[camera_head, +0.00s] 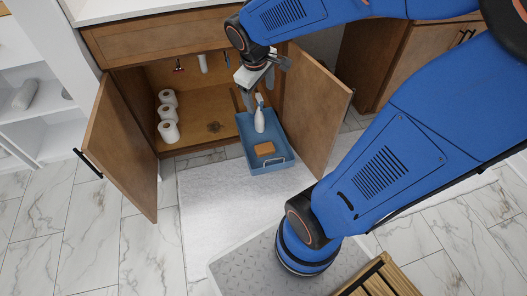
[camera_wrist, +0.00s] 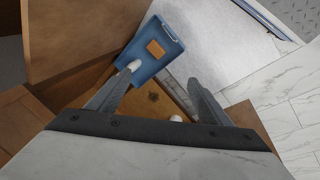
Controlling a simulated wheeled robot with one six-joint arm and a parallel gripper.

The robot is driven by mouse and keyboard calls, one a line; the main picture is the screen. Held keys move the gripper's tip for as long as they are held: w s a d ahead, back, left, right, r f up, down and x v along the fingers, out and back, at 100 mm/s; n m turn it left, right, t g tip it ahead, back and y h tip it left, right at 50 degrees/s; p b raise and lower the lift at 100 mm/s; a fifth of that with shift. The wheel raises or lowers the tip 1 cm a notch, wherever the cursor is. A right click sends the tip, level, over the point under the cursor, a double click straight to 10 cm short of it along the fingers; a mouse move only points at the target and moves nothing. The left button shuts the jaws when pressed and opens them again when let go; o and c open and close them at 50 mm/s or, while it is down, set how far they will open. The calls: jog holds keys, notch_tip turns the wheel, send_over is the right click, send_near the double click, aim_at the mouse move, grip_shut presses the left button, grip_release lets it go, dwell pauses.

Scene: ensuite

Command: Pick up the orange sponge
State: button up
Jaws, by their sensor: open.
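The orange sponge (camera_head: 265,148) lies in the front part of a blue bin (camera_head: 281,167), beside a white spray bottle (camera_head: 259,120). In the wrist view the sponge (camera_wrist: 155,48) shows whole inside the bin (camera_wrist: 172,68), beyond my fingertips. My gripper (camera_head: 256,92) is above and behind the bin, at the cabinet opening. In the wrist view my gripper (camera_wrist: 157,84) has its fingers spread wide with nothing between them. The sponge is apart from the fingers. The bottle's white top (camera_wrist: 134,65) is close to the left finger in that view.
The bin sticks out of an open cabinet between a left door (camera_head: 122,150) and a right door (camera_head: 314,108). Several white rolls (camera_head: 168,115) stand inside at the left. A white mat (camera_head: 215,210) lies in front with free room.

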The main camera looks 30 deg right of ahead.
jog(key=w+d+f+n, duration=0.1)
jog(key=w+d+f, duration=0.1)
jog(key=w+f, duration=0.15)
jog(key=n+g+h, duration=0.2)
jog(key=n+g, duration=0.1)
jog(key=n, duration=0.7)
send_over(264, 147)
jog(key=a, duration=0.2)
jog(key=f, duration=4.2)
jog(key=shift+w, duration=0.25)
jog(key=shift+s+x, duration=0.15)
jog(key=shift+x, duration=1.3)
jog(key=shift+s+x, duration=0.1)
jog(key=shift+x, duration=1.4)
jog(key=c, duration=1.1)
